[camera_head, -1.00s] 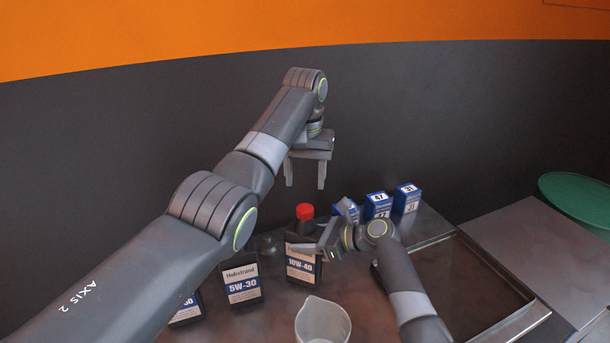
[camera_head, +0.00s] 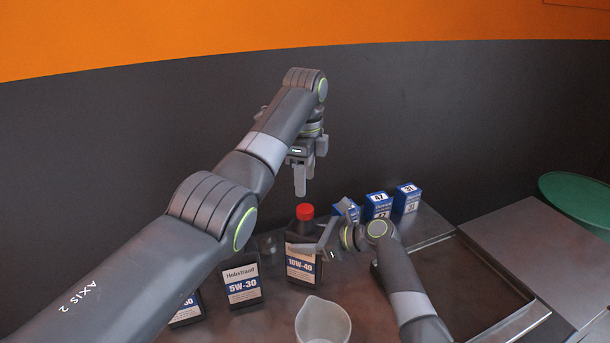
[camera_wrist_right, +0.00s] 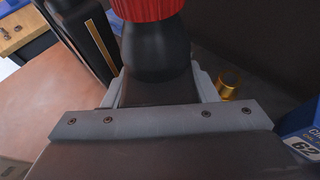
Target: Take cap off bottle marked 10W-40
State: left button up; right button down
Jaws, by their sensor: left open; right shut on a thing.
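The 10W-40 bottle (camera_head: 302,262) is black with a white and blue label and stands upright on the bench. Its red cap (camera_head: 305,212) is on the neck. My right gripper (camera_head: 312,245) is shut on the bottle's body from the right. In the right wrist view the red cap (camera_wrist_right: 147,8) and the dark neck (camera_wrist_right: 155,48) rise between the fingers. My left gripper (camera_head: 305,185) is open and empty above the cap, pointing down, with a small gap to it.
A 5W-30 bottle (camera_head: 241,284) and another partly hidden bottle (camera_head: 187,310) stand left. Blue and white boxes (camera_head: 378,205) stand behind right. A translucent jug (camera_head: 323,322) is in front. A shallow tray (camera_head: 485,325) lies right. A gold cylindrical thing (camera_wrist_right: 229,84) shows in the wrist view.

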aim_at(305, 208)
pick_arm(q)
jog(key=m, duration=1.4)
jog(key=shift+m, duration=0.3)
jog(key=shift+f, duration=4)
jog(key=c, duration=1)
